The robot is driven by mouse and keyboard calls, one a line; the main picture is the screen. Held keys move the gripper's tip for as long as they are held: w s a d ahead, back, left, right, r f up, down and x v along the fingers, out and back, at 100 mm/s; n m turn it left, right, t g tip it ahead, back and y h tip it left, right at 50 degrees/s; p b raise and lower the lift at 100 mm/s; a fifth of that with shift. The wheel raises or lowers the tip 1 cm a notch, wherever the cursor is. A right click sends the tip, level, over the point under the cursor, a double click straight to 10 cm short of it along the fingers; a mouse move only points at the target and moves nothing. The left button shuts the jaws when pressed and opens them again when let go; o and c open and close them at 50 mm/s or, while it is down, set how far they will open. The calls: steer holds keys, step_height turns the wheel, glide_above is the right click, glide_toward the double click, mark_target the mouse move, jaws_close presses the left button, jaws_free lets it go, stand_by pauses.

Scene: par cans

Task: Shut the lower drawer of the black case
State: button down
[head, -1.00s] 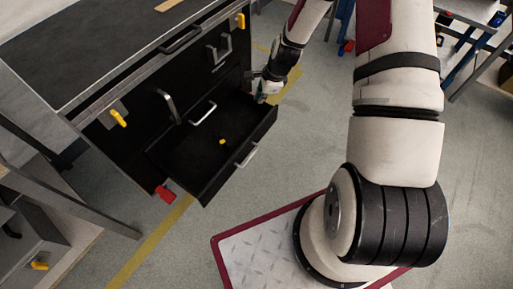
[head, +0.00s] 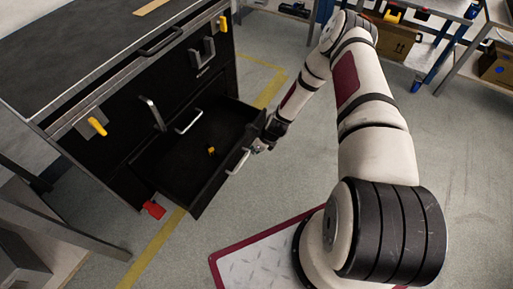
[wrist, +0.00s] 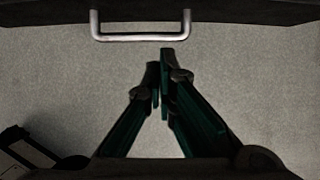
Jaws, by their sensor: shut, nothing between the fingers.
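The black case (head: 75,137) stands at the left in the head view.
A red piece (head: 153,210) is at the case's lower front. A grey bench frame (head: 60,225) stands at the lower left. A worktable with a cardboard box (head: 392,40) is at the back right. Open floor lies around the drawer's front.

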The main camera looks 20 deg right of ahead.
steer(key=w+a+f, duration=0.1)
steer(key=w+f+b, duration=0.1)
steer(key=f, duration=0.1)
steer(key=w+a+f+b, duration=0.1)
steer(key=shift+w+a+f, duration=0.2)
steer(key=shift+w+a, duration=0.1)
steer(key=shift+a, duration=0.05)
steer(key=shift+w+a, duration=0.35)
steer(key=shift+w, duration=0.15)
